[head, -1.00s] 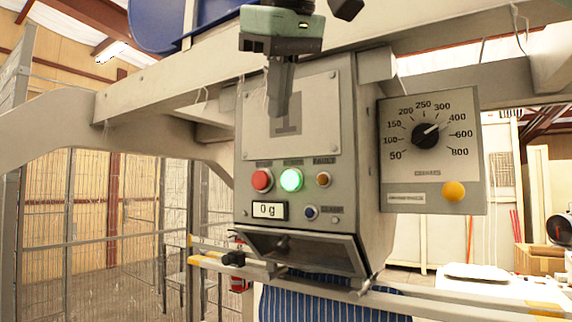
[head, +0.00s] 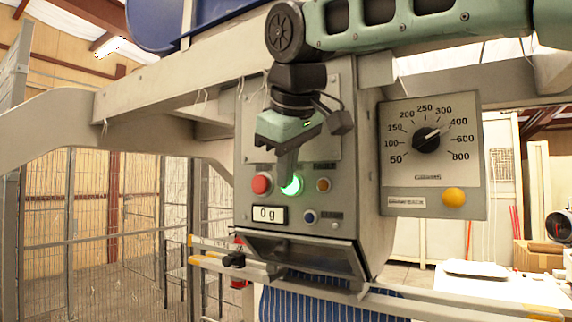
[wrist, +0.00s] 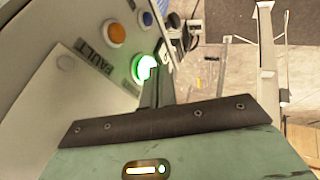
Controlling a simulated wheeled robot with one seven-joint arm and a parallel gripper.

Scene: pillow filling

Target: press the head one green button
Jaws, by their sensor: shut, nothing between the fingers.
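The green button (head: 293,186) is lit on the grey control panel, between a red button (head: 261,184) and an orange one (head: 323,184). My gripper (head: 285,182) is shut and empty, pointing down, its tips over the left part of the green button. The fingers hide part of the button. In the wrist view the green button (wrist: 146,68) glows beside the fingertips (wrist: 152,74). I cannot tell whether the tips touch it.
A dial box (head: 432,180) with a yellow button juts out at the right. A metal spout (head: 305,252) and blue striped cloth (head: 330,298) are underneath.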

